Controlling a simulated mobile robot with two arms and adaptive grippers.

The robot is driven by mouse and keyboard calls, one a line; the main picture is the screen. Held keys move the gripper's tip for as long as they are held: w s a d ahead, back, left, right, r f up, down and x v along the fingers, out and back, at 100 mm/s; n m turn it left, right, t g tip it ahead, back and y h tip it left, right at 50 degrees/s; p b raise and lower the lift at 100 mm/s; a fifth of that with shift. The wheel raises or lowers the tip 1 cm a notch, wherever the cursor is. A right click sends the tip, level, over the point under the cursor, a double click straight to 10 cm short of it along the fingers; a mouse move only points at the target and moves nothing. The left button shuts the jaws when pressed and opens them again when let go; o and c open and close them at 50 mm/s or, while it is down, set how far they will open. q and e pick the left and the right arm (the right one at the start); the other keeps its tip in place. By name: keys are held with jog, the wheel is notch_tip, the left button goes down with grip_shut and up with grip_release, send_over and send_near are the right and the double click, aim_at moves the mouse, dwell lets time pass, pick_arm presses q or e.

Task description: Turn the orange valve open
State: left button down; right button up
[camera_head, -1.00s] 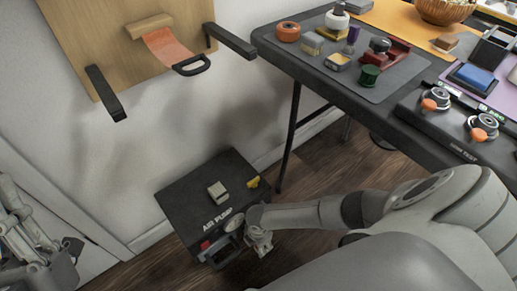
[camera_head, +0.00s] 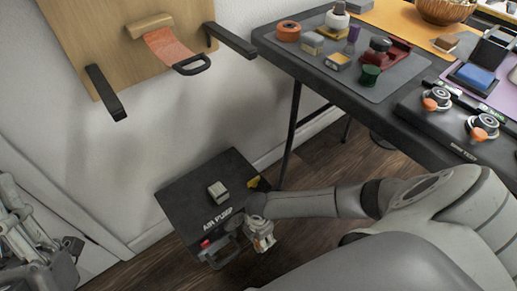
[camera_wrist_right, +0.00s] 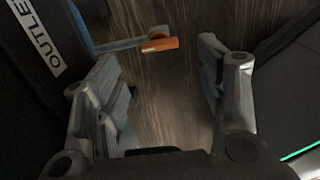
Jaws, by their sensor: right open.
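The orange valve (camera_wrist_right: 160,44) shows in the right wrist view as a short orange handle at the end of a thin grey pipe. The pipe comes from the dark box face marked OUTLET. My right gripper (camera_wrist_right: 157,75) is open, and the orange handle lies between and beyond its two fingertips, with no clear contact. In the head view my right gripper (camera_head: 263,240) is at the right side of the black air pump (camera_head: 185,200), low near the floor; the valve there is mostly hidden by it. My left gripper (camera_head: 65,258) is at the lower left, its jaws unclear.
A small light block (camera_head: 217,192) and a yellow part (camera_head: 253,182) are on the pump's top. A red button (camera_head: 206,244) is on its front. A table (camera_head: 290,62) with tools stands behind to the right. A wooden wall panel (camera_head: 90,35) hangs above. Wood floor is clear right of the pump.

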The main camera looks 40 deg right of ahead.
aim_at(258, 243)
jog(key=shift+r, duration=2.65)
